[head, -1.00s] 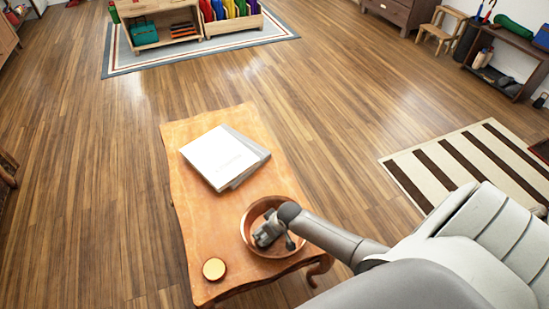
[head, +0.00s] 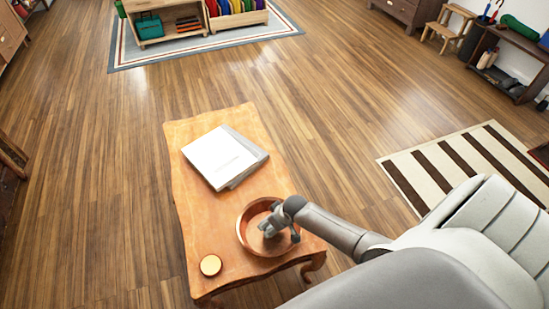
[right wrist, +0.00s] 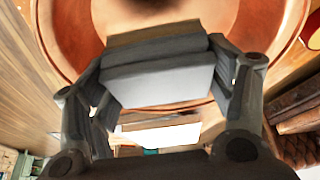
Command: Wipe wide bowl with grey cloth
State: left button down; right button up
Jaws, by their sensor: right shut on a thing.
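The wide bowl (head: 243,239) is a shallow copper-brown bowl standing upright on a small wooden table. Its inside and rim also fill the upper part of the right wrist view (right wrist: 68,50). My right gripper (head: 268,229) reaches down into the bowl from the right. In the right wrist view its fingers are closed on a folded grey piece, the grey cloth (right wrist: 158,75), held at the inside of the bowl. Whether the cloth touches the bowl's surface is hard to tell. In the head view the cloth is mostly hidden by the gripper. My left gripper is not in view.
The wooden table (head: 205,225) also bears a white book or box (head: 218,156) behind the bowl and a small round gold lid or tin (head: 210,265) to its left. A striped rug (head: 440,165) lies on the floor at the right. Open floor surrounds the table.

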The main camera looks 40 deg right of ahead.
notch_tip(320, 180, up, 3)
jog(key=shift+f+p, duration=0.15)
jog(key=shift+p, duration=0.85)
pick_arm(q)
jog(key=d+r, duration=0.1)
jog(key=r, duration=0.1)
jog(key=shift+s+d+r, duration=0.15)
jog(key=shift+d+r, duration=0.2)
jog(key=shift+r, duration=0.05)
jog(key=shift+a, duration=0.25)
pick_arm(e)
jog(key=shift+w, duration=0.1)
